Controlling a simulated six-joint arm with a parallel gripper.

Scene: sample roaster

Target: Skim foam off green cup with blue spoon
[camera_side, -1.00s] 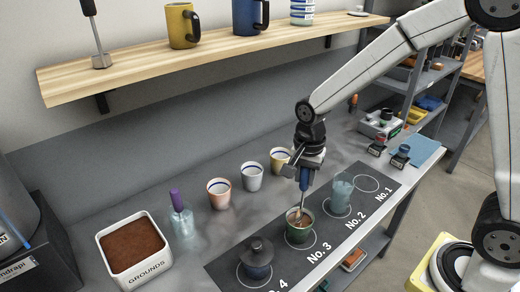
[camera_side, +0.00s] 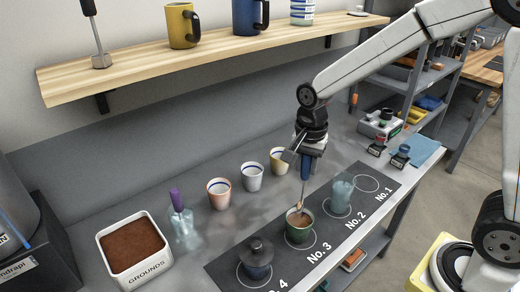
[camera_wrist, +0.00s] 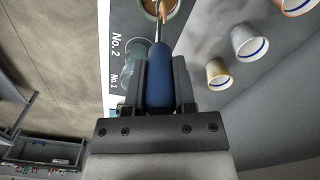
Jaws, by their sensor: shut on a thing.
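The green cup (camera_side: 299,235) stands upright in the ring beside the No. 3 label on the dark mat and holds brown liquid. My gripper (camera_side: 306,160) is above it, shut on the handle of the blue spoon (camera_side: 306,170). The spoon points down, and its bowl is at the cup's mouth; I cannot tell whether it touches the liquid. In the wrist view, the blue handle (camera_wrist: 160,78) lies between both fingers, and its metal shaft runs to the cup (camera_wrist: 172,12) at the top edge, partly cut off.
A glass-like cup (camera_side: 341,196) stands by No. 2, and a dark lidded cup (camera_side: 256,262) by No. 4. Pink (camera_side: 219,194), white (camera_side: 252,177) and yellow (camera_side: 278,160) cups stand behind. A grounds bin (camera_side: 150,272) is at left. The No. 1 ring is empty.

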